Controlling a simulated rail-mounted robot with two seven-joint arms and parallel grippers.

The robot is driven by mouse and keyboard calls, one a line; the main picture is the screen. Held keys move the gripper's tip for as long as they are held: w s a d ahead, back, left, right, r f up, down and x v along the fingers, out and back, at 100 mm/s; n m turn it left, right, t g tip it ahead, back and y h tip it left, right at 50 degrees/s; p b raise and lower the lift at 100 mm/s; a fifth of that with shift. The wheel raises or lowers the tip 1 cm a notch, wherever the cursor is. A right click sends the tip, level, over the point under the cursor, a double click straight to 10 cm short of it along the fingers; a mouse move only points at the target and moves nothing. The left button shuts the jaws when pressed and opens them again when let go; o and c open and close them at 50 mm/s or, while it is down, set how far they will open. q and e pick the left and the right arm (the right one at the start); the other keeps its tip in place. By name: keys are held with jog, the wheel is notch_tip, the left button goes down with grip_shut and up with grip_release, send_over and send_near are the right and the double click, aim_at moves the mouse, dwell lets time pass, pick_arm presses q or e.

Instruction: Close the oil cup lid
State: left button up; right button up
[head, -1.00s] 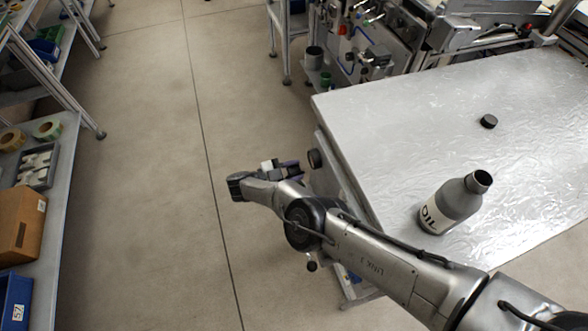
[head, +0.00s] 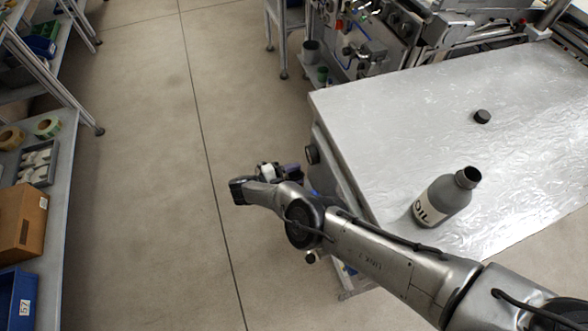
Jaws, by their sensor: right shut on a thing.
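A grey bottle labelled OIL (head: 445,200) stands on the near part of the metal-topped table (head: 400,130), its dark mouth open. A small black round cap (head: 482,116) lies apart from it, farther back on the table. My right arm comes in from the lower right and passes in front of the table's near corner. My right gripper (head: 277,171) is beyond the table's left edge, over the floor and away from bottle and cap. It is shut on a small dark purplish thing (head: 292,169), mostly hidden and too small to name. My left gripper is not in view.
A machine (head: 375,45) stands behind the table. A black round knob (head: 312,154) sticks out of the table's left side, close to my right gripper. Shelves at the left hold a cardboard box (head: 22,220), a blue bin (head: 16,296) and tape reels (head: 47,127). The floor between is clear.

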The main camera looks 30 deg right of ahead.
jog(key=shift+s+m, duration=0.15)
jog(key=shift+m, duration=0.45)
jog(key=o, duration=0.8)
jog(key=shift+f, duration=0.1)
